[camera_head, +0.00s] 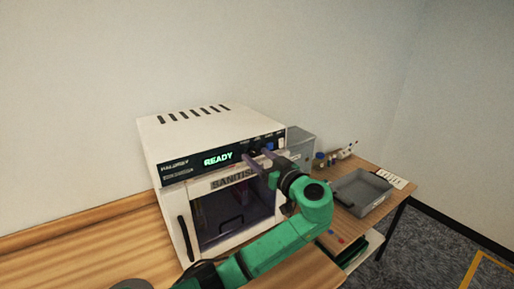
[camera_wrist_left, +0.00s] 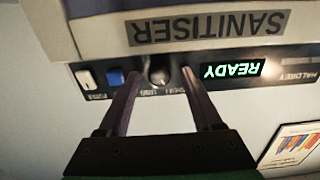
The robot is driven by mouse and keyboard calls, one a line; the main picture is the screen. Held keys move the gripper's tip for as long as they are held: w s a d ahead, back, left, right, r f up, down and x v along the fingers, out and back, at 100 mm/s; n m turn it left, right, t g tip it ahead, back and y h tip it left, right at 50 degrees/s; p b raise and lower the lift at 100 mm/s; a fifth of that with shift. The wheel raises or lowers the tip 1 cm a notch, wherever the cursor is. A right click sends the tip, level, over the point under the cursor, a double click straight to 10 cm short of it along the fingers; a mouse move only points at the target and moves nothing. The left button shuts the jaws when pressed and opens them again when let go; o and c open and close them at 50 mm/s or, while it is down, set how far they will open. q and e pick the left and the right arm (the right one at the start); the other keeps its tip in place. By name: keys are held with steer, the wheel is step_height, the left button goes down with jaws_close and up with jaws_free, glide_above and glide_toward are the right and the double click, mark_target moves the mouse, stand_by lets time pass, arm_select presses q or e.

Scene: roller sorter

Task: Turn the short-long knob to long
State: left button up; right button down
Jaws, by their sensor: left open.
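The white sanitiser (camera_head: 180,137) stands on the wooden bench with a dark control strip along its top front, and its display (camera_head: 218,158) reads READY. The wrist view is upside down and shows the dark round short-long knob (camera_wrist_left: 159,70) between the display and a blue button (camera_wrist_left: 115,77). My left gripper (camera_head: 258,158) is in front of the strip. In the wrist view its open fingers (camera_wrist_left: 160,80) stand one on each side of the knob, with a gap visible on both sides. The knob's pointer direction is too small to read. My right gripper is not in view.
A white switch (camera_wrist_left: 87,79) sits beyond the blue button. The sanitiser's door (camera_head: 222,215) is below the strip, behind my left arm. A grey tray (camera_head: 364,207) and small bottles (camera_head: 320,159) are on the bench at the right.

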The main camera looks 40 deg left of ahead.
arm_select(q)
steer(key=shift+w+a, duration=0.1)
steer(key=shift+a, duration=0.1)
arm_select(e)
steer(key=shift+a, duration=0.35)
arm_select(q)
steer(key=shift+c, duration=0.4)
jaws_close()
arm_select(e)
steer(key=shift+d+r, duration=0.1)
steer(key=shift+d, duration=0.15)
